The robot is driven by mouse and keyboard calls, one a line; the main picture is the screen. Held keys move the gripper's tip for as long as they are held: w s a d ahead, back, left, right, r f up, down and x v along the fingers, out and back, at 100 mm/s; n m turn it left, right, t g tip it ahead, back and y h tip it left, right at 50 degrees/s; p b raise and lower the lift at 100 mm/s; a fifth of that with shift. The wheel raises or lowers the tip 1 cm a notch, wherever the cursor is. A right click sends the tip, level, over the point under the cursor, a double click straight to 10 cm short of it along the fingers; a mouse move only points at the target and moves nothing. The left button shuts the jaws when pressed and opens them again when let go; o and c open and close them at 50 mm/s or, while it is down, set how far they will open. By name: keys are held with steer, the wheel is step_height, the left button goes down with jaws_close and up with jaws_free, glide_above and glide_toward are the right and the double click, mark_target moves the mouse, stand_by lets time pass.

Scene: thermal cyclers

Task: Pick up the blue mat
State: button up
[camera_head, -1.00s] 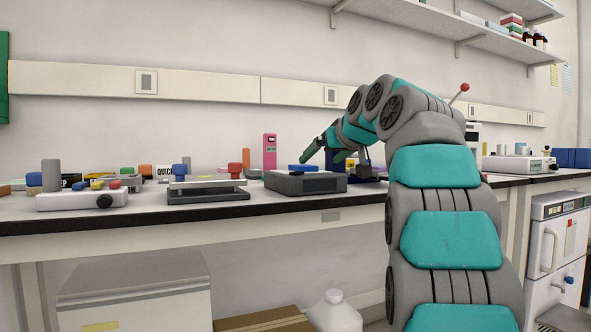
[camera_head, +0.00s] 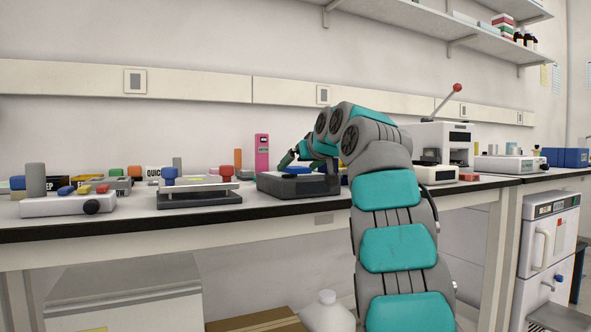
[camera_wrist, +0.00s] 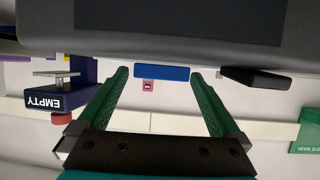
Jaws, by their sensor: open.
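The blue mat (camera_head: 296,170) lies on top of a dark grey flat device (camera_head: 300,186) on the bench. In the wrist view the mat (camera_wrist: 162,73) shows edge-on as a thin blue strip against the dark grey device body. My gripper (camera_wrist: 160,76) is open, with its two green fingers spread to either side of the mat's strip. Nothing is held. In the head view my gripper (camera_head: 290,158) is low, just above or beside the mat; whether it touches the mat cannot be told.
A pink device (camera_head: 262,154) stands behind. A silver-topped scale-like device (camera_head: 198,190) sits to the left, and a white press with a red-knobbed lever (camera_head: 445,140) to the right. In the wrist view a blue holder marked EMPTY (camera_wrist: 60,98) is at the left.

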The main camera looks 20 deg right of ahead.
steer(key=shift+w, duration=0.1)
steer(key=c, duration=1.4)
